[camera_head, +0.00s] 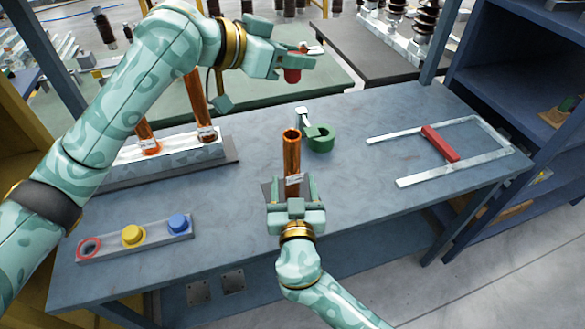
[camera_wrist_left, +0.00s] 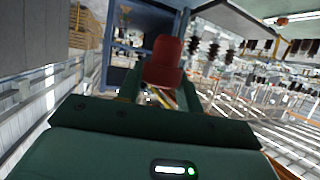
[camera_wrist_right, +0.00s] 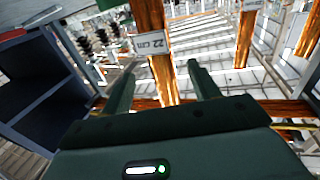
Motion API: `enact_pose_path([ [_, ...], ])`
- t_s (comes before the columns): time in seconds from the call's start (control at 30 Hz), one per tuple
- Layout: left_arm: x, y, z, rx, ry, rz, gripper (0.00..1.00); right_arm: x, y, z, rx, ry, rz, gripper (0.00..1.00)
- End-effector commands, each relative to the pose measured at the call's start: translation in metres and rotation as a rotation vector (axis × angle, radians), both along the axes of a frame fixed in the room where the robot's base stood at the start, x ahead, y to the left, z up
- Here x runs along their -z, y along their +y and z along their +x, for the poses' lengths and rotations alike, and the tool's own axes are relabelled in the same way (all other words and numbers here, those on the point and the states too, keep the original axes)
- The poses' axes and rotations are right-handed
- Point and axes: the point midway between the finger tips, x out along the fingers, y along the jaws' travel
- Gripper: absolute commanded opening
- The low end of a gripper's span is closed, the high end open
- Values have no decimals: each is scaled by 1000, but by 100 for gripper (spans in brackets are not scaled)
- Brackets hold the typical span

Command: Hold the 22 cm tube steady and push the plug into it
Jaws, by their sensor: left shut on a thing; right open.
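The copper 22 cm tube (camera_head: 292,150) stands upright on the table, its open end up. Its white label reads "22 cm" in the right wrist view, where the tube (camera_wrist_right: 158,75) shows between the fingers. My right gripper (camera_head: 292,184) is open at the lower part of the tube, a finger on each side; I cannot tell whether either touches. My left gripper (camera_head: 300,62) is shut on the red plug (camera_head: 292,76), held high above and behind the tube's mouth. The plug (camera_wrist_left: 164,62) also shows between the left fingers in the left wrist view.
A rack (camera_head: 155,242) at front left holds a yellow plug (camera_head: 133,235) and a blue plug (camera_head: 179,224), with an empty red-rimmed place. Two copper tubes stand in a pale block (camera_head: 180,150). A green ring (camera_head: 320,140) sits behind the tube. A U-shaped frame with a red bar (camera_head: 440,144) lies right.

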Motion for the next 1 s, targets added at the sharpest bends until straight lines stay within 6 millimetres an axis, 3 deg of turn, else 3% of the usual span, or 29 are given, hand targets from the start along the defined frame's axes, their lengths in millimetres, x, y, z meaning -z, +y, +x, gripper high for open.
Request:
enact_pose_path([
  [0.1,0,0,0,0,0,0,15,-1,2,26,-1,-2,-3,61],
  [0.3,0,0,0,0,0,0,15,0,3,54,-2,0,-2,61],
  [0.7,0,0,0,0,0,0,15,0,4,63,-2,1,-1,61],
  [0.77,0,0,0,0,0,0,15,0,4,63,-2,1,-1,47],
  [0.93,0,0,0,0,0,0,15,0,4,63,-2,1,-1,0],
  [1.0,0,0,0,0,0,0,15,0,4,63,-2,1,-1,0],
])
